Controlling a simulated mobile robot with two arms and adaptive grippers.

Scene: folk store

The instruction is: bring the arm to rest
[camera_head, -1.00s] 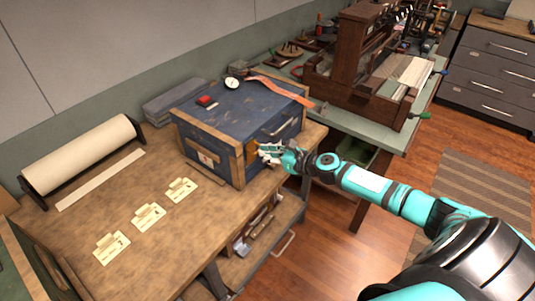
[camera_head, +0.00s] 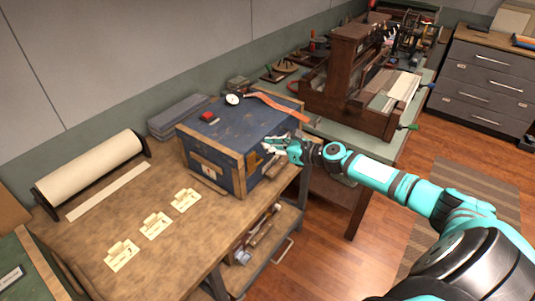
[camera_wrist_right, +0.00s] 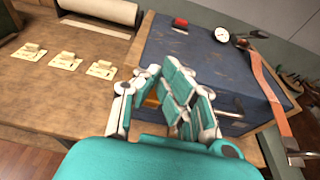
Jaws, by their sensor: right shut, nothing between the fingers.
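My right gripper (camera_head: 272,148) is shut and empty. In the head view it is in front of the right face of the blue wooden chest (camera_head: 238,120), near its front corner; I cannot tell whether it touches. My right arm comes in from the lower right. In the right wrist view the gripper (camera_wrist_right: 172,92) shows with its fingers together, hiding part of the chest (camera_wrist_right: 205,60) behind it. My left gripper is not in view.
The chest stands on a wooden workbench (camera_head: 130,210) with several cream cards and a paper roll (camera_head: 90,172). A red strap (camera_head: 275,103) and a round gauge (camera_head: 232,99) lie on its lid. A loom (camera_head: 350,85) stands behind. Wooden floor (camera_head: 320,245) is open below.

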